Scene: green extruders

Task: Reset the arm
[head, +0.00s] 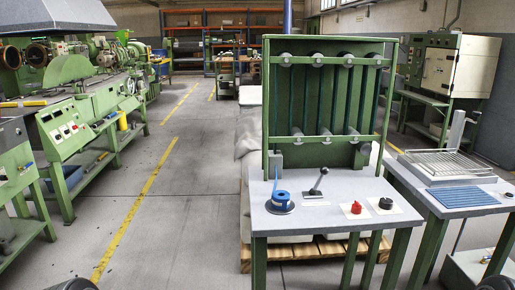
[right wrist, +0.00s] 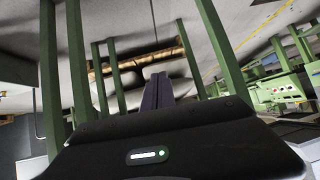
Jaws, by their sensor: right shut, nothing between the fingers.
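My right gripper (right wrist: 157,92) shows in the right wrist view. Its dark fingers are together with nothing between them, and it points towards the green table legs and the wooden pallet (right wrist: 130,58) with free space around it. No gripper shows in the head view. Only dark rounded parts, probably of my arms, show at its bottom left and bottom right edges. My left gripper is not in view.
A green-framed workbench (head: 335,215) stands ahead, with a blue spool (head: 282,200), a lever (head: 318,184), a red knob (head: 356,208) and a black knob (head: 386,203). A side table (head: 425,190) with a wire rack (head: 445,163) is right. Green machines (head: 70,125) line the left. The aisle floor (head: 185,190) is clear.

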